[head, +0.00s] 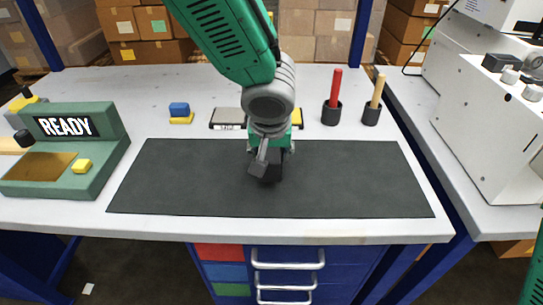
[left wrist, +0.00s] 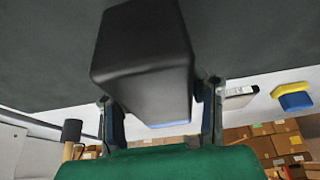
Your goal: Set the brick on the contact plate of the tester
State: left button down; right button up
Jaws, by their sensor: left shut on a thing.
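The tester (head: 75,128) stands at the left end of the table, a green housing with a READY display. Its gold-brown contact plate (head: 38,172) lies bare at the front, beside a yellow button (head: 82,166). My left gripper (head: 268,162) is low over the middle of the dark mat, well to the right of the tester. It is shut on a black brick (left wrist: 145,55), which fills the space between the fingers in the left wrist view. In the head view the brick (head: 272,173) is mostly hidden by the gripper. I cannot tell whether it touches the mat.
The dark mat (head: 350,185) is otherwise clear. Behind it are a blue and yellow block (head: 179,111), a flat labelled item (head: 227,119), and two holders with a red stick (head: 335,88) and a tan stick (head: 377,90). A white machine (head: 495,125) stands at right.

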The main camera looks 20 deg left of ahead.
pick_arm(q)
notch_tip(320, 180, up, 8)
jog(key=shift+f+p, duration=0.1)
jog(key=shift+p, duration=0.9)
jog(key=s+a+f+m, duration=0.1)
jog(key=s+a+f, duration=0.1)
jog(key=s+a+f+m, duration=0.1)
jog(key=s+a+f, duration=0.1)
jog(key=a, duration=0.1)
jog(key=s+a+f+m+h, duration=0.1)
jog(key=s+a+f, duration=0.1)
jog(key=a+f, duration=0.1)
jog(key=shift+s, duration=0.2)
jog(key=shift+s+a+f, duration=0.1)
jog(key=shift+s+a, duration=0.15)
jog(key=shift+a, duration=0.1)
